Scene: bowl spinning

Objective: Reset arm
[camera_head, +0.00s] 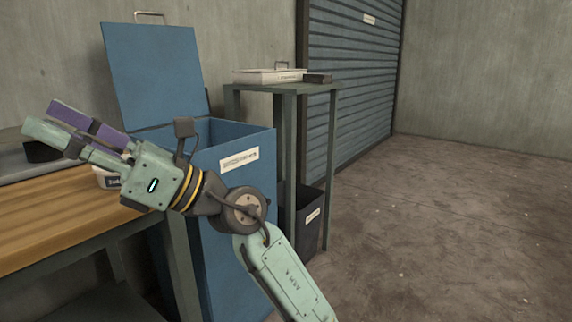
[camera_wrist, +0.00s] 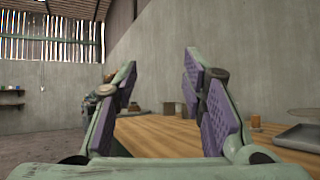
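My gripper (camera_head: 62,126) is raised over the right end of the wooden workbench (camera_head: 62,230) in the head view, pointing left. In the wrist view my gripper (camera_wrist: 160,85) shows two purple-padded fingers spread well apart. The space between the pads is empty, with only the far wall and bench top behind. My arm reaches up from the bottom of the head view, in front of a blue bin (camera_head: 232,230) with its lid standing open.
A green stand (camera_head: 330,90) beside the bin holds a pale case (camera_head: 268,76). A dark bin (camera_head: 312,215) sits under it. A small labelled container (camera_head: 107,179) and a grey tray (camera_head: 20,165) are on the bench near my gripper. The floor at right is clear.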

